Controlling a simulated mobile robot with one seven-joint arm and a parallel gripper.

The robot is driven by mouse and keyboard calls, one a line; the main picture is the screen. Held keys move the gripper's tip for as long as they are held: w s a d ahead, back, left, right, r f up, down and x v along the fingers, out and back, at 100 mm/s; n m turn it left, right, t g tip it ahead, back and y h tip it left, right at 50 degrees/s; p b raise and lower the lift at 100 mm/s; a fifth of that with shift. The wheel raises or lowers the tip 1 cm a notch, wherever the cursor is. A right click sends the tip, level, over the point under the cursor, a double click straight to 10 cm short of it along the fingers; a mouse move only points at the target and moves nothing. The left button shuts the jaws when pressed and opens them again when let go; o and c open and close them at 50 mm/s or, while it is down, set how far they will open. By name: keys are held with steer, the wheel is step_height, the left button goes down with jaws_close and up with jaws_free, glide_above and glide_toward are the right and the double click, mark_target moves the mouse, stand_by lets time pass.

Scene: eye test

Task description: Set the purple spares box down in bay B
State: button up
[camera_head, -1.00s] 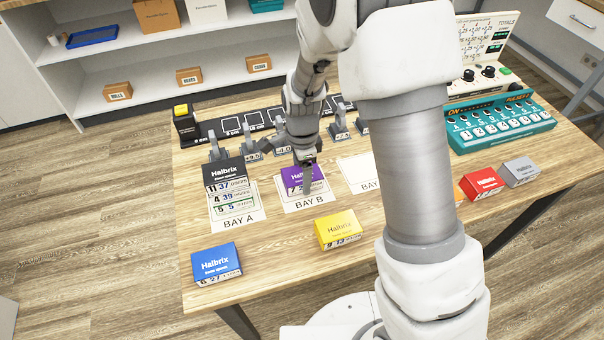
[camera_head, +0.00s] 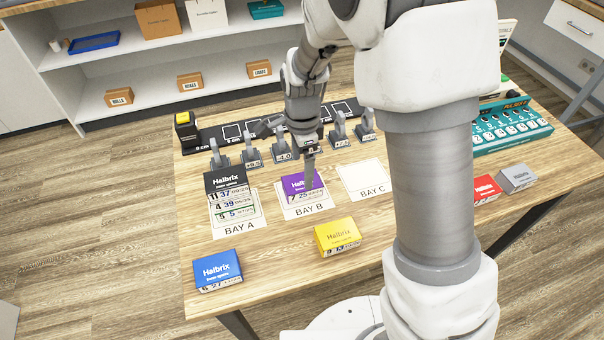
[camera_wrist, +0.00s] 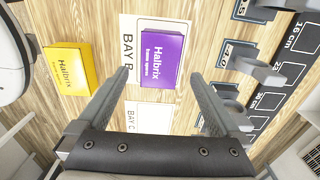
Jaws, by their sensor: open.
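The purple spares box (camera_head: 292,183) lies flat on the white bay B sheet (camera_head: 287,213), with the printed BAY B label showing in front of it. It also shows in the wrist view (camera_wrist: 162,58), label up, on the sheet. My gripper (camera_head: 309,172) is over the box and hides part of its right side in the head view. In the wrist view my gripper (camera_wrist: 161,75) is open, one finger on each side of the box, with gaps between fingers and box. Whether the fingertips reach down beside the box I cannot tell.
Bay A (camera_head: 222,233) holds a dark box (camera_head: 226,181); bay C (camera_head: 350,180) is empty. A yellow box (camera_head: 336,234) and a blue box (camera_head: 217,268) lie nearer the front edge.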

step_height(320, 180, up, 6)
steer(key=f, duration=0.1)
step_height(320, 180, up, 9)
steer(key=n+t, duration=0.2)
steer(key=n, duration=0.2)
glide_above(302, 181)
steer(key=s+d, duration=0.4)
steer(key=d, duration=0.1)
steer(key=s+d+r+n+t, duration=0.1)
steer(key=s+d+r+n, duration=0.2)
steer(key=s, duration=0.4)
steer(key=s+d+r+n+t, duration=0.2)
steer(key=s+d+r+n, duration=0.2)
steer(key=s+n, duration=0.3)
steer(key=shift+s+d+r+n+t+p, duration=0.3)
steer(key=shift+s+r+n+p, duration=0.1)
steer(key=shift+r, duration=0.35)
